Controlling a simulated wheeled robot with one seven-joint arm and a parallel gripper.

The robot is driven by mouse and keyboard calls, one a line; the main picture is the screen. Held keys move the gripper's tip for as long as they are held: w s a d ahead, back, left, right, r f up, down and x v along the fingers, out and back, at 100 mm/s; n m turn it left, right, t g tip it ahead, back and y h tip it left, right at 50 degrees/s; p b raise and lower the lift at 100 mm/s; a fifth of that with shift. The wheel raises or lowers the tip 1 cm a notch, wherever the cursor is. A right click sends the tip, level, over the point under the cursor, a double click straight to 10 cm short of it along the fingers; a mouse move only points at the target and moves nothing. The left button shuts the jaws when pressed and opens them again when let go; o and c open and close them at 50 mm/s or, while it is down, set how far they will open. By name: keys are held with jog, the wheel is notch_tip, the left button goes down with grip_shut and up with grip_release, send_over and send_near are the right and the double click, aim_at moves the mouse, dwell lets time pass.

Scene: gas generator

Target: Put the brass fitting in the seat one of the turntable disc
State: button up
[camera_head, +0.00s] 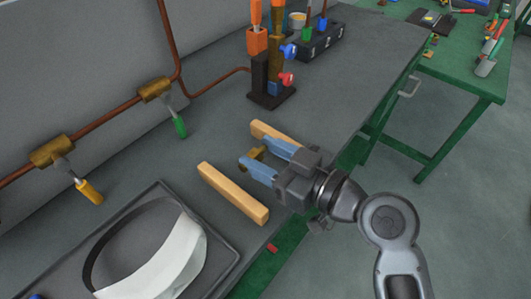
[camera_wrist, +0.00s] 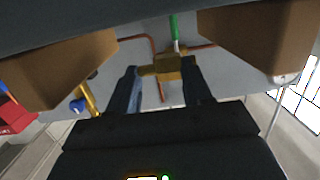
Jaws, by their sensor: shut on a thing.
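My gripper (camera_head: 255,154) is shut on a small brass fitting (camera_head: 258,152), held between the tips of its two blue fingers. The wrist view also shows the fitting (camera_wrist: 163,68) spanning the gap between the dark fingertips. The gripper is low over the grey bench, between two wooden bars; whether the fitting touches the bench cannot be told. A dark tray (camera_head: 226,262) at the lower left holds a round grey and white thing (camera_head: 178,252). I cannot make out whether it is the turntable disc, and no seat shows clearly.
A wooden bar (camera_head: 233,193) lies left of my gripper and another (camera_head: 268,132) behind it. A copper pipe (camera_head: 113,111) with brass valves runs along the back. A dark tool stand (camera_head: 269,85) is further back. A green table (camera_head: 455,77) stands at the right.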

jog(key=shift+f+b, duration=0.6)
jog(key=shift+b, duration=0.05)
jog(key=o, duration=1.1)
jog(key=shift+r, duration=0.1)
jog(key=shift+r+p, duration=0.4)
jog(key=shift+p, duration=0.2)
jog(key=b+v, duration=0.1)
jog(key=v, duration=1.1)
jog(key=shift+r, duration=0.15)
